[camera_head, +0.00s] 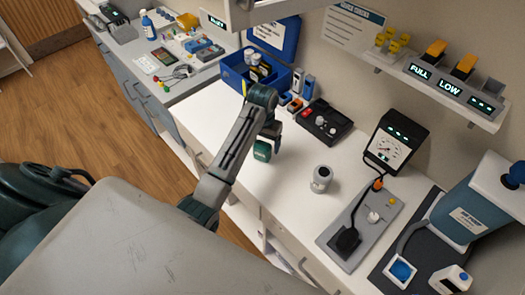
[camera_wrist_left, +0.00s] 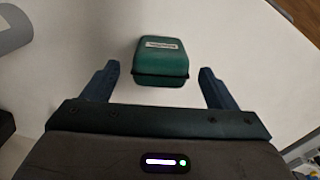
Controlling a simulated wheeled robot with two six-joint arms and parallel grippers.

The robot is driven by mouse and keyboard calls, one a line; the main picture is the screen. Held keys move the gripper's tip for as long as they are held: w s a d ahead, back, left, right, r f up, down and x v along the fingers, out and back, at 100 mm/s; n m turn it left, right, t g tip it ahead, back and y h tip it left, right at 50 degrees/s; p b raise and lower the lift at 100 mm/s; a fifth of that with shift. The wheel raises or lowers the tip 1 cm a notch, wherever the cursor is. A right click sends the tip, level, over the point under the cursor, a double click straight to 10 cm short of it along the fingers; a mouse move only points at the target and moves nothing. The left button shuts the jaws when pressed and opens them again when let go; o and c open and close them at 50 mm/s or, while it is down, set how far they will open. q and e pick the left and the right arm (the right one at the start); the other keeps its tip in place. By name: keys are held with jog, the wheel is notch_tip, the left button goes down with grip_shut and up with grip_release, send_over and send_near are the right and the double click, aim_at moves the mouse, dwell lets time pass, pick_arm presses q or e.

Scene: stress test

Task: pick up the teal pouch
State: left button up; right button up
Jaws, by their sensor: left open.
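The teal pouch (camera_head: 262,151) is a small rounded case standing on the white counter, near its front edge in the head view. In the left wrist view the teal pouch (camera_wrist_left: 160,62) shows a pale label on its top and lies between the two blue fingers, with a gap on each side. My left gripper (camera_head: 269,134) is right at the pouch in the head view, and its arm hides part of the counter behind. In the left wrist view the left gripper (camera_wrist_left: 157,78) is open and holds nothing. My right gripper is not in view.
A blue bin (camera_head: 234,80) with jars and a black tray (camera_head: 324,122) stand behind the gripper. A grey mug (camera_head: 320,179) stands to the right, then a grey panel (camera_head: 385,213) and a dial meter (camera_head: 389,145). White counter is clear between pouch and mug.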

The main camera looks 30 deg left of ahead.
aim_at(262, 151)
pick_arm(q)
jog(key=f+p, duration=0.2)
jog(key=f, duration=0.2)
jog(key=shift+s+f, duration=0.1)
jog(key=shift+s, duration=0.1)
jog(key=shift+f, duration=0.4)
jog(key=shift+c, duration=0.4)
jog(key=c, duration=1.1)
jog(key=shift+w+r, duration=0.1)
jog(key=shift+r, duration=0.05)
